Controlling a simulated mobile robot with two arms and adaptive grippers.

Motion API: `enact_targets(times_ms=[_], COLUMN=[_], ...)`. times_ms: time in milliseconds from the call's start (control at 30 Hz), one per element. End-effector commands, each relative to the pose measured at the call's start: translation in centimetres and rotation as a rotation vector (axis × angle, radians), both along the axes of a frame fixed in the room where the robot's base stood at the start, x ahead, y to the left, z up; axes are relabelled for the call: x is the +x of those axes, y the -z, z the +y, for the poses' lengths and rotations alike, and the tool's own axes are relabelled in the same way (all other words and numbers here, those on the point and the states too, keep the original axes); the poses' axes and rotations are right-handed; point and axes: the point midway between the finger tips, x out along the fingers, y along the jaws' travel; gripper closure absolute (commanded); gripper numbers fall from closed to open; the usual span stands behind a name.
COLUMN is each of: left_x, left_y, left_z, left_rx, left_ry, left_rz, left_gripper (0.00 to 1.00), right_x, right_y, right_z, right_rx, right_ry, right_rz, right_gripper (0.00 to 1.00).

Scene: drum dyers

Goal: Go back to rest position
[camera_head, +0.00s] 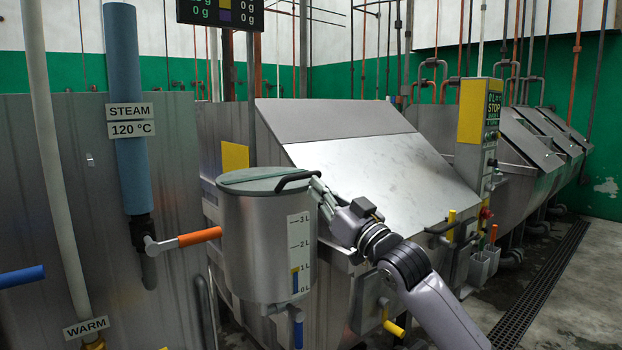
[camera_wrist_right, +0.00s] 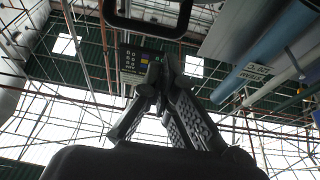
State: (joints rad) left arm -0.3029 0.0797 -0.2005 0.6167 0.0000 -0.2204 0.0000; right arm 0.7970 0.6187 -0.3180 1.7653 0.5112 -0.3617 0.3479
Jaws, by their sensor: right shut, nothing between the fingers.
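My right gripper (camera_head: 318,190) is beside the right side of the small steel measuring tank (camera_head: 255,245), close to the black handle (camera_head: 293,178) of its lid (camera_head: 262,180). In the right wrist view the fingers of the right gripper (camera_wrist_right: 158,68) meet at their tips and hold nothing. The black handle (camera_wrist_right: 140,28) shows above the fingertips there; I cannot tell whether they touch it. The lid lies on top of the tank. My left gripper is in neither view.
A blue steam pipe (camera_head: 122,110) with an orange-handled valve (camera_head: 185,239) stands at the left. A large steel drum machine (camera_head: 380,165) stands behind my right arm. A control post (camera_head: 478,125) is farther right. Free floor (camera_head: 575,290) shows at the right.

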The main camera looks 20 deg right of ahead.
Motion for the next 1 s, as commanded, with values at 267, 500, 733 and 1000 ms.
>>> enact_targets(times_ms=[267,500,733,1000], left_x=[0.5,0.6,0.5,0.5], left_y=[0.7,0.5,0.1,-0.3], left_z=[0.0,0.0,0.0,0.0], left_rx=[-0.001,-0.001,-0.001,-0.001], left_ry=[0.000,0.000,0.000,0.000], left_rz=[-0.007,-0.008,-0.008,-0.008], left_gripper=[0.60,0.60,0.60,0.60], right_x=[-1.5,0.4,4.0,1.9], right_y=[1.7,5.9,21.7,42.3], right_z=[-0.6,-1.5,-4.4,-6.4], right_rx=[0.000,0.003,-0.016,-0.084], right_ry=[0.000,0.034,0.144,0.239], right_rz=[-0.003,0.069,0.310,0.614], right_gripper=[1.00,1.00,1.00,1.00])
